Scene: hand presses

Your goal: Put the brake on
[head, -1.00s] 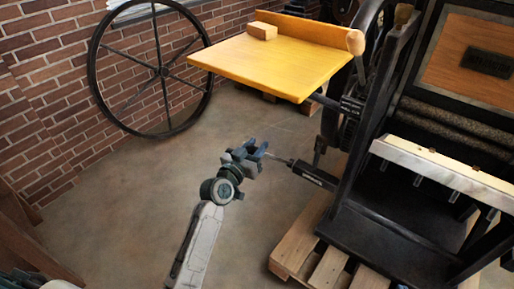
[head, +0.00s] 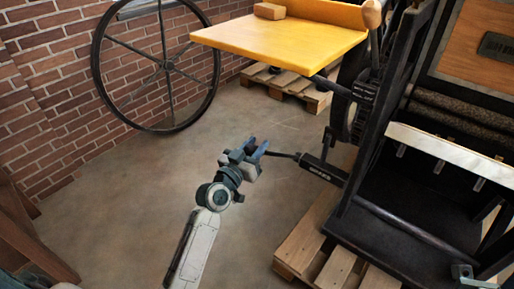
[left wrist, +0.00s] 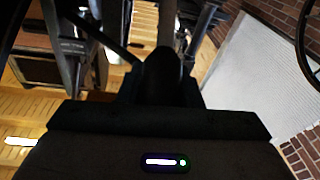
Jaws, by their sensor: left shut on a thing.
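A black brake lever (head: 323,170) with a pale label sticks out leftward from the side of the press, low down. Its thin rod (head: 286,155) runs to my left gripper (head: 256,148). The left gripper's blue-grey jaws are shut on the lever's end, left of the press and under the yellow board. In the left wrist view the gripper body fills the lower part, and a dark rounded shape stands at its middle. The grip itself is hidden there. A small grey piece at the lower right edge of the head view looks like part of my right gripper (head: 462,272); its jaws cannot be made out.
The black press (head: 375,235) stands on a wooden pallet (head: 303,240). A yellow feed board (head: 280,45) overhangs behind my left gripper. A large spoked wheel (head: 166,65) leans near the brick wall (head: 55,100). The floor (head: 120,210) around my left arm is clear.

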